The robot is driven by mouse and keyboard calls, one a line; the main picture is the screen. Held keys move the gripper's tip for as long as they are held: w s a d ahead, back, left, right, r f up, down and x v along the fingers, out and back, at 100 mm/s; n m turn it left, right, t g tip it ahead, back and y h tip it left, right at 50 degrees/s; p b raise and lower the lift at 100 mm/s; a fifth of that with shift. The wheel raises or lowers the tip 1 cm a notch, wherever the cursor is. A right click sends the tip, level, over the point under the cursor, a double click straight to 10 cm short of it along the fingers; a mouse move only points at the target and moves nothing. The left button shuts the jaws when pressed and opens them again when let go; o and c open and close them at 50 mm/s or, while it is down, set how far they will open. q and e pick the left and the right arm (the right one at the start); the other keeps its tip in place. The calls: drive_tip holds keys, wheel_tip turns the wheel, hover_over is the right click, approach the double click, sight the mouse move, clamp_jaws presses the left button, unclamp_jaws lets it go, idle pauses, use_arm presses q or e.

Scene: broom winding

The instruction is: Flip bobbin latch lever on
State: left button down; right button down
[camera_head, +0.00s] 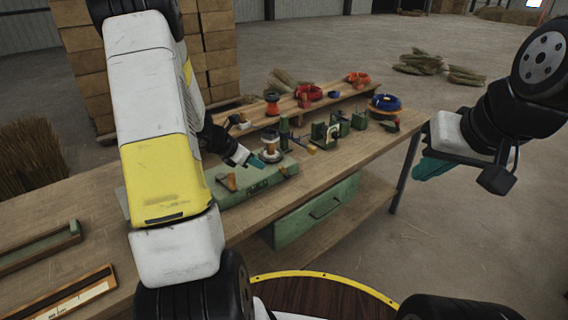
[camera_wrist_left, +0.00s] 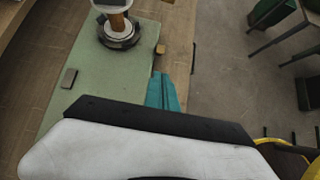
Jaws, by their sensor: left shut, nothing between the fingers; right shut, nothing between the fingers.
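The green winder base (camera_head: 286,165) stands on the workbench, and its flat green plate (camera_wrist_left: 90,85) fills the left of the left wrist view. A bobbin (camera_head: 270,140) with a brown core stands upright on a round metal seat; it also shows in the wrist view (camera_wrist_left: 115,20), cut by the top edge. A small tan knob (camera_wrist_left: 160,49) sits beside the seat; I cannot tell if it is the latch lever. My left gripper (camera_head: 254,162) is shut and empty, its teal fingertips (camera_wrist_left: 162,82) near the seat. My right gripper (camera_head: 430,168) is shut and empty, right of the bench.
A small dark block (camera_wrist_left: 69,78) lies on the plate. Green clamps (camera_head: 325,133) stand right of the winder. A raised shelf (camera_head: 290,105) behind holds red, orange and blue spools. A green drawer (camera_head: 318,210) hangs under the front edge. The bench (camera_head: 375,148) has some clear room at right.

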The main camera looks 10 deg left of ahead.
sight(282, 169)
use_arm(q)
drive_tip(key=x, duration=1)
drive_tip(key=shift+r, duration=0.1)
idle(0.4)
